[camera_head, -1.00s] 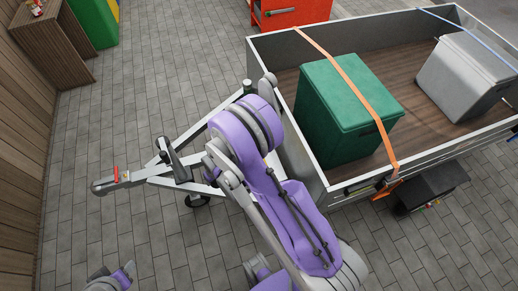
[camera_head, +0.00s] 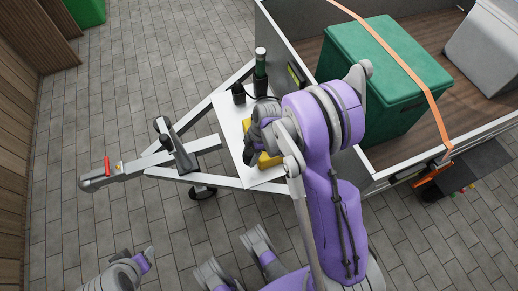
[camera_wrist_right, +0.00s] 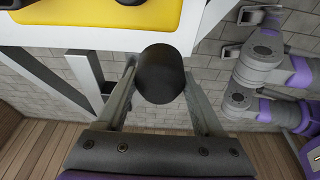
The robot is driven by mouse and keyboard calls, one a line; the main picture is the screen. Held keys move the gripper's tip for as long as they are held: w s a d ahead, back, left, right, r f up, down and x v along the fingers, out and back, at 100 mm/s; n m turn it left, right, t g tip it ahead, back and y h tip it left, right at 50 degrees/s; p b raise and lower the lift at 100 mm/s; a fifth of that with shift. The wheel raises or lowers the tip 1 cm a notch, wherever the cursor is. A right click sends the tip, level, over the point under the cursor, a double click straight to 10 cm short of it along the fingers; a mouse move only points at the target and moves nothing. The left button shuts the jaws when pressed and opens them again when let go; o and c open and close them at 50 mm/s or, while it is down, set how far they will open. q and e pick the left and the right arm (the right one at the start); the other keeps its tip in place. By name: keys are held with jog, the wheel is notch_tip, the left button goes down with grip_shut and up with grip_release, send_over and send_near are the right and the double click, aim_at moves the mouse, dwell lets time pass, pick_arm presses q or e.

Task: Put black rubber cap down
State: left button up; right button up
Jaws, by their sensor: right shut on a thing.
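The black rubber cap (camera_wrist_right: 161,68), a dark rounded cylinder, sits between the two fingers of my right gripper (camera_wrist_right: 160,78) in the right wrist view. The fingers are shut on it. It is beside the edge of a white board (camera_wrist_right: 215,20), with stone paving visible below. In the head view my right gripper (camera_head: 258,138) is over the white board (camera_head: 228,118) on the trailer drawbar, and the cap cannot be made out there. My left gripper is not clearly in view; only grey and purple arm parts show at the lower left.
A yellow object (camera_head: 268,160) lies on the board, partly hidden by my right arm; it also shows in the wrist view (camera_wrist_right: 130,12). A dark bottle-like object (camera_head: 260,75) and a small black holder (camera_head: 238,94) stand behind. The trailer holds a green box (camera_head: 370,80).

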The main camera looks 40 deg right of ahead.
notch_tip(320, 180, down, 10)
jog(key=shift+r+b, duration=0.15)
jog(key=shift+b, duration=1)
jog(key=shift+r, duration=0.1)
jog(key=shift+f, duration=0.25)
jog(key=o, duration=1.3)
jog(key=shift+r, duration=0.1)
jog(key=shift+r, duration=0.1)
